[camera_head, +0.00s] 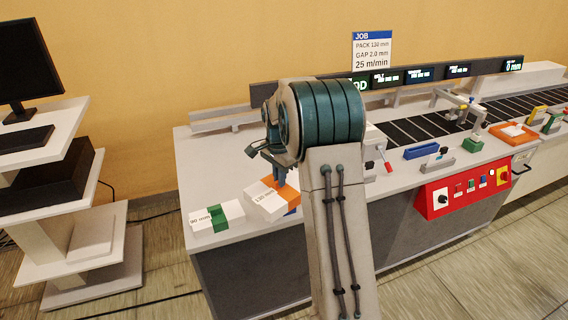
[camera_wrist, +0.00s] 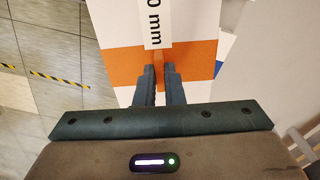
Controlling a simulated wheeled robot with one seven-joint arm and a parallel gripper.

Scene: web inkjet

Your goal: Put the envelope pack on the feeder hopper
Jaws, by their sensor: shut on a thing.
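A white envelope pack with an orange band (camera_head: 264,205) lies at the left end of the machine's table, with a label that seems to read 130 mm. My gripper (camera_head: 279,182) reaches down onto its band. In the wrist view the fingers (camera_wrist: 160,72) are close together on a small orange ridge of the pack (camera_wrist: 120,60), and part of its label shows. The pack looks at or very near table level; I cannot tell if it is lifted. I cannot make out the feeder hopper for certain; my arm hides part of the machine.
A white pack with a green band (camera_head: 203,221), marked 90 mm, lies to the left. A blue item partly shows behind the orange-banded pack. A job sign (camera_head: 371,50) stands behind. A red control panel (camera_head: 462,193) is on the front. A shelf (camera_head: 92,240) stands left.

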